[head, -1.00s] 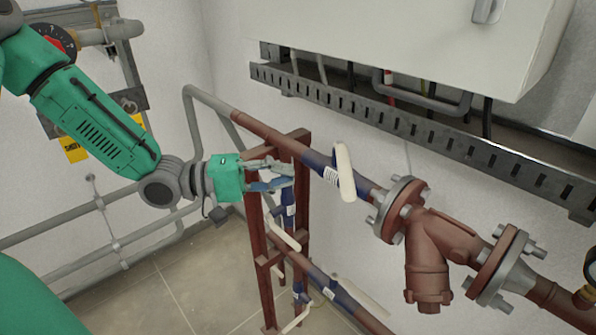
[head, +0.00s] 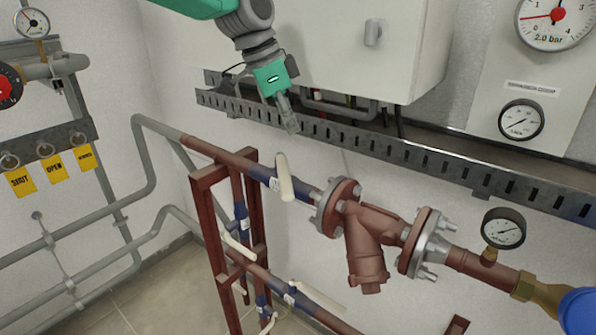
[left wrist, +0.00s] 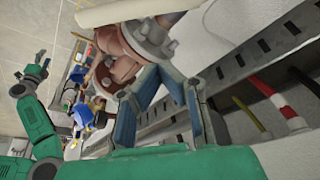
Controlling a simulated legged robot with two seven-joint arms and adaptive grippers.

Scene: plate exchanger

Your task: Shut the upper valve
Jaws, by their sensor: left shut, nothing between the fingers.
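The upper valve has a blue body (head: 258,172) on the upper red pipe, and its cream lever (head: 284,178) stands up across the pipe. My left gripper (head: 289,122) hangs just above the lever's upper end, fingers pointing down, apart from it in the head view. It is shut with nothing between the fingers. In the left wrist view, its blue-padded fingers (left wrist: 165,95) point toward the red flange, and a cream lever (left wrist: 125,10) crosses the top edge. My right arm shows small at the left there; its gripper (left wrist: 41,58) is too small to read.
A slotted cable tray (head: 350,138) runs behind my left gripper under a white cabinet (head: 350,60). A flanged strainer (head: 365,245) is right of the valve. Lower valves with cream levers (head: 238,246) sit below on the red frame (head: 212,230).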

